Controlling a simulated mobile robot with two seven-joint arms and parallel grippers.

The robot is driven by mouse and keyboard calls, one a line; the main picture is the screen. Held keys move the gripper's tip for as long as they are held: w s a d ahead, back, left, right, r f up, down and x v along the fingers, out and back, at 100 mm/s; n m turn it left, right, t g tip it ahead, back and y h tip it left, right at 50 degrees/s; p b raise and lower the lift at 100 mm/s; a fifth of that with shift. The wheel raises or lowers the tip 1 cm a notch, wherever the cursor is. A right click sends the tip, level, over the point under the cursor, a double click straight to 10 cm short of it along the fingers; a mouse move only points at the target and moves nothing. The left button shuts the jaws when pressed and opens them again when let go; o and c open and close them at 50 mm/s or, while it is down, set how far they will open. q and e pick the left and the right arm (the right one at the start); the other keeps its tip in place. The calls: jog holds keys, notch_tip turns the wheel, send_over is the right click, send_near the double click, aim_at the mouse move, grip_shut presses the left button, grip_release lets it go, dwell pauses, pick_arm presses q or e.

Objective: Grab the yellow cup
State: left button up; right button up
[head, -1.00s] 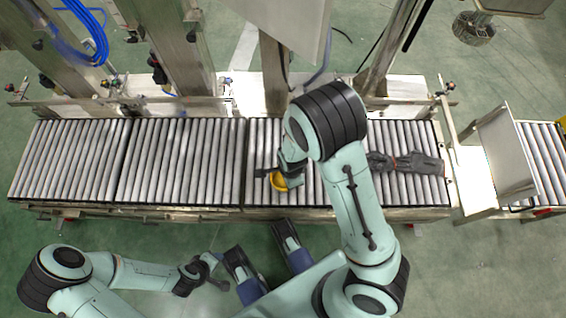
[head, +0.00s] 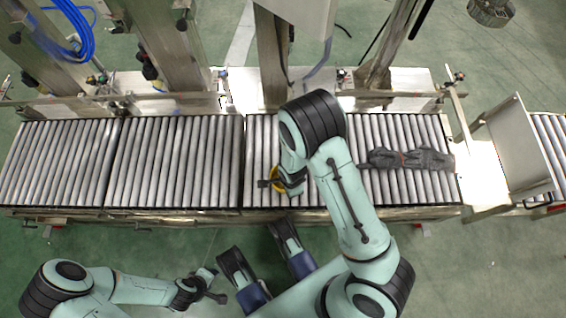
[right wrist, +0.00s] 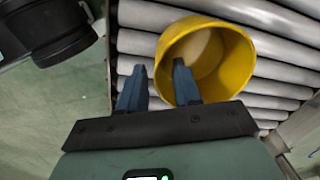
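The yellow cup (head: 275,173) stands on the grey roller conveyor, mostly hidden behind my right arm in the head view. In the right wrist view the cup (right wrist: 240,58) shows its open mouth. My right gripper (right wrist: 158,85) is open, with its two blue fingers apart. The left finger is outside the cup, and the right finger overlaps the near left rim. I cannot tell whether either finger touches it. My left gripper (head: 216,284) is open and empty, in front of the conveyor over the green floor.
Dark gloves (head: 410,160) lie on the rollers to the right of the cup. The conveyor's left sections (head: 180,165) are bare. Metal posts (head: 270,60) and a rail stand behind the conveyor. An upright metal plate (head: 513,140) stands at its right.

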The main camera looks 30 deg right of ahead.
jog(key=shift+f, duration=0.35)
pick_arm(q)
jog(key=shift+s+f, duration=0.2)
jog(key=shift+s, duration=0.15)
pick_arm(e)
jog(key=shift+c, duration=0.3)
grip_shut()
jog(key=shift+r, duration=0.15)
